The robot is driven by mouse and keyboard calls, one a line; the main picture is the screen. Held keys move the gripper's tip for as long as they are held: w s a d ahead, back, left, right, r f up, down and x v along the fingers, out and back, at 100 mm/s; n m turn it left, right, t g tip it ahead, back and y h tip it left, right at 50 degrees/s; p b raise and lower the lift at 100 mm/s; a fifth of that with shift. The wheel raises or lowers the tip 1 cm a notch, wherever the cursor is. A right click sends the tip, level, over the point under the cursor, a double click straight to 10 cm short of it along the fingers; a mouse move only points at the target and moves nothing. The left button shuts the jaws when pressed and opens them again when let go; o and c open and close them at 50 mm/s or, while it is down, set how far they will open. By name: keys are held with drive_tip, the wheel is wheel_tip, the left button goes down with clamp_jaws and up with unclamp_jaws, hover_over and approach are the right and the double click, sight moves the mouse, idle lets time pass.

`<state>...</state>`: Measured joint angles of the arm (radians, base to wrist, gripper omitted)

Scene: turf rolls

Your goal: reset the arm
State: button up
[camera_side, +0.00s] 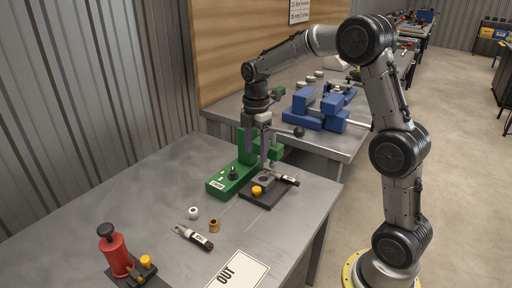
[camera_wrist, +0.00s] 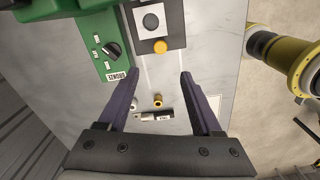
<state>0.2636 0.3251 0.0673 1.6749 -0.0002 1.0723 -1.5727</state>
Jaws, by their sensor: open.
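My gripper (camera_side: 258,160) hangs pointing down beside the green machine on the grey bench. In the wrist view its two dark fingers stand wide apart with nothing between them, so my gripper (camera_wrist: 155,82) is open and empty.
On the bench lie a white ring (camera_side: 193,212), a brass bush (camera_side: 214,226), a labelled tool (camera_side: 192,237) and an OUT card (camera_side: 238,273). A red device (camera_side: 115,254) stands at the front left. Blue fixtures (camera_side: 316,112) stand on the bench behind.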

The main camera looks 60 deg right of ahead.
drive_tip(key=shift+r, duration=0.25)
drive_tip(key=s+a+r+m+t, duration=0.1)
drive_tip(key=s+a+r+t, duration=0.3)
drive_tip(key=s+a+r, duration=0.6)
drive_tip(key=s+f+m, duration=0.1)
drive_tip(key=s+m, duration=0.6)
drive_tip(key=s+a+f+m+t, duration=0.1)
drive_tip(key=s+f+m, duration=0.1)
drive_tip(key=s+m, duration=0.5)
drive_tip(key=shift+s+f+t, duration=0.25)
drive_tip(key=shift+s+t, duration=0.05)
drive_tip(key=shift+s, duration=0.05)
